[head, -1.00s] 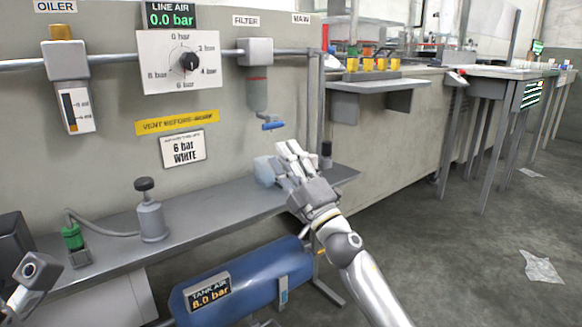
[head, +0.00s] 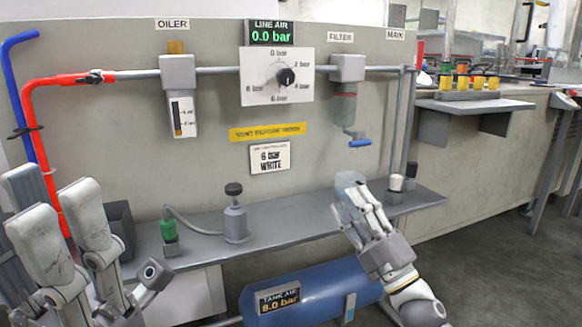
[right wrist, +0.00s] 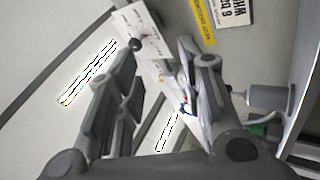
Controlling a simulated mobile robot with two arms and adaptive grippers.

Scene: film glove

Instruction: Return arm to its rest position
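My right arm comes in from the lower right in the head view. Its gripper (head: 358,208) is in front of the right part of the grey shelf, fingers pointing up and left.
The grey shelf (head: 300,225) carries a grey bottle with a dark knob (head: 236,222), a green fitting (head: 169,235) and a small white item (head: 396,183). A blue tank (head: 325,285) lies below. The dial panel (head: 279,76) hangs above. Floor at right is clear.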

